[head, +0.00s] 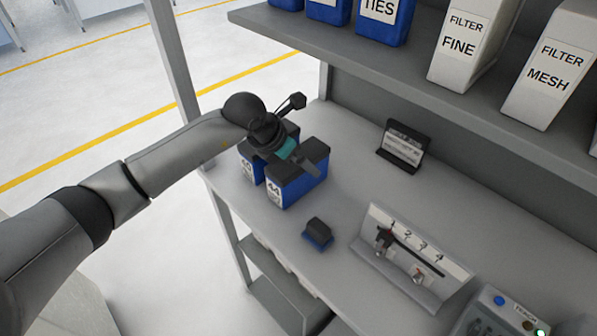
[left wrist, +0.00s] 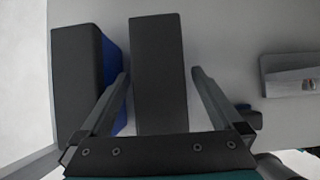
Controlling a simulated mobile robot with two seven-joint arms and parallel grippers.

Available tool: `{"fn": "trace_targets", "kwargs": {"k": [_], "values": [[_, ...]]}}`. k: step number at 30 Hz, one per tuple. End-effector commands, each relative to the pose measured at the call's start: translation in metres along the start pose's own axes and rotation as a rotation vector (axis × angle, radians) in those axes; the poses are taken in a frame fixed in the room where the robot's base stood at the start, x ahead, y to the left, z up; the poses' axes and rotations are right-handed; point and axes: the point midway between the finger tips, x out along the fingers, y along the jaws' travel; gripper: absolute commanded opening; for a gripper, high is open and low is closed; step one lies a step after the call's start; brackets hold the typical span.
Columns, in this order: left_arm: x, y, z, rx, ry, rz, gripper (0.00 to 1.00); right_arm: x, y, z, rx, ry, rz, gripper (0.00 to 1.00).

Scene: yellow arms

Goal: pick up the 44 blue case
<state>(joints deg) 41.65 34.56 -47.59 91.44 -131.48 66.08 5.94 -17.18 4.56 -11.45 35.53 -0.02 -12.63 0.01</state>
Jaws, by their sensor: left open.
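The 44 blue case (head: 298,187) stands upright on the grey bench, with a dark top and a white "44" label on its front. A second blue case (head: 251,168), labelled 40 or similar, stands just left of it. My left gripper (head: 301,162) is above the 44 case and covers part of its top. In the left wrist view my open left gripper (left wrist: 159,75) has one finger on each side of the 44 case's dark top (left wrist: 158,60). Its left finger is over the gap beside the other case (left wrist: 78,85). Contact cannot be told. My right gripper is not in view.
A small dark blue block (head: 318,234) lies in front of the 44 case. A numbered switch panel (head: 415,262) and a small dark stand (head: 404,146) are to the right. A shelf (head: 400,75) with bins and filter boxes overhangs the back. A post (head: 176,60) rises behind my arm.

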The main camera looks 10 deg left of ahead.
Motion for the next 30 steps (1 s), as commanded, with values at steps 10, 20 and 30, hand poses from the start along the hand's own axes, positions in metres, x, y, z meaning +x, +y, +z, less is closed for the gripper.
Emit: {"fn": "trace_targets", "kwargs": {"k": [10, 20, 30], "values": [[0.037, 0.001, -0.001, 0.0, 0.001, -0.001, 1.0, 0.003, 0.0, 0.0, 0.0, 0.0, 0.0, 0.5], [0.04, 0.001, -0.001, 0.001, 0.0, 0.0, 0.98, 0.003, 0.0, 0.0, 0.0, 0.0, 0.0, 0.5], [0.04, 0.001, -0.001, 0.0, 0.001, 0.0, 0.59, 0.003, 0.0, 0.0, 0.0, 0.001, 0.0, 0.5]]}}
